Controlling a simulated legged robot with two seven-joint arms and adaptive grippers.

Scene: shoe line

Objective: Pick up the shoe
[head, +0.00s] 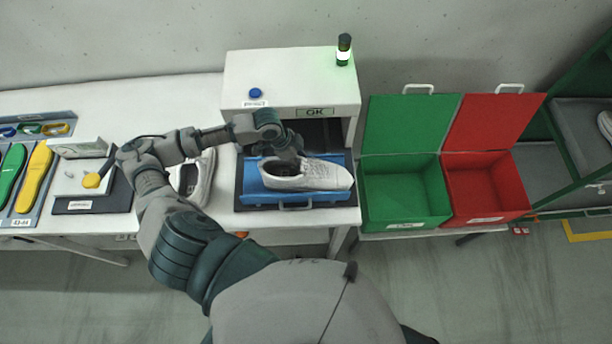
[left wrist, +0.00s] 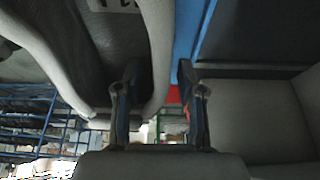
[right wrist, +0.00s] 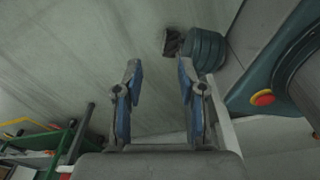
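A white shoe (head: 309,177) lies in a blue tray (head: 257,195) under the white inspection machine, toe to the right. My left gripper (head: 294,158) reaches down at the shoe's heel opening. In the left wrist view my left gripper (left wrist: 160,98) has its fingers apart, with the shoe's collar wall (left wrist: 158,45) between them. One finger is at the dark inside of the shoe, the other outside by the blue tray. A small gap shows beside the outer finger. My right gripper (right wrist: 160,95) is open and empty, above the floor.
The white machine (head: 240,75) stands over the back of the tray. An open green bin (head: 405,206) and red bin (head: 487,200) stand to the right. Another white shoe (head: 204,178) lies on the table to the left, partly hidden by my arm. Insoles (head: 35,178) lie farther left.

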